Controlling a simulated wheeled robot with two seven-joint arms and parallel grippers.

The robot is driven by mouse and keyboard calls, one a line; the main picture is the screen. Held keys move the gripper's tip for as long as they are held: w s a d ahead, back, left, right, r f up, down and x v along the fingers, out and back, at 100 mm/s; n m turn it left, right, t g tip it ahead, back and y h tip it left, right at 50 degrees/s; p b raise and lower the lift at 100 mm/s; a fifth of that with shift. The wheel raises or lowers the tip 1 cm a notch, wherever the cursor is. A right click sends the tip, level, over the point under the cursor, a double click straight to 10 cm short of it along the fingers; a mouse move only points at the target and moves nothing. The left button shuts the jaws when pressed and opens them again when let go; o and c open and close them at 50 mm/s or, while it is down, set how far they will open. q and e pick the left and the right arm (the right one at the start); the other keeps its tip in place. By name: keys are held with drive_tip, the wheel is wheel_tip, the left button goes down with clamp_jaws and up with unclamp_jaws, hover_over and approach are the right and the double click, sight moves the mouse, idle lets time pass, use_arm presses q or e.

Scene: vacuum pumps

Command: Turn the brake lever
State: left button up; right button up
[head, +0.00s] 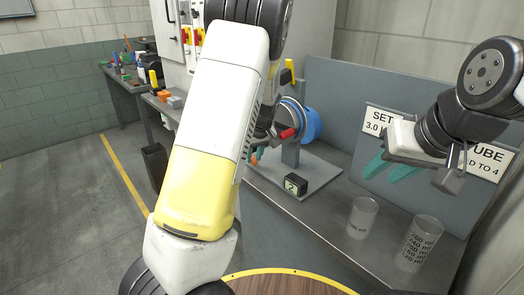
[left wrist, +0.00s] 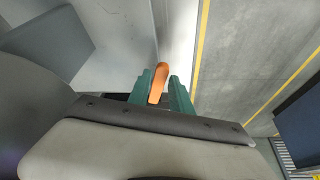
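The orange brake lever (left wrist: 158,82) shows between the green fingers of my left gripper (left wrist: 162,88) in the left wrist view. The left finger lies close against it; I cannot tell whether both fingers press on it. In the head view a small orange piece, likely the lever (head: 255,157), shows beside my left arm, which hides most of that gripper. The pump assembly (head: 290,112) with a red part and a blue body stands on the bench behind it. My right gripper (head: 392,168) hangs over the bench at the right, its green fingers apart and empty.
Two clear beakers (head: 362,218) and a small dark display block (head: 295,184) stand on the grey bench (head: 318,225). Sign plates (head: 379,121) are on the back panel. A round wooden top (head: 285,285) lies at the front. Open floor (head: 75,200) is at left.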

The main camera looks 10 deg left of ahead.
use_arm(q)
drive_tip(key=shift+o, duration=0.9)
drive_tip(key=v, duration=0.7)
drive_tip(key=shift+r, duration=0.4)
drive_tip(key=shift+s+d, duration=0.1)
drive_tip(key=shift+c, duration=0.2)
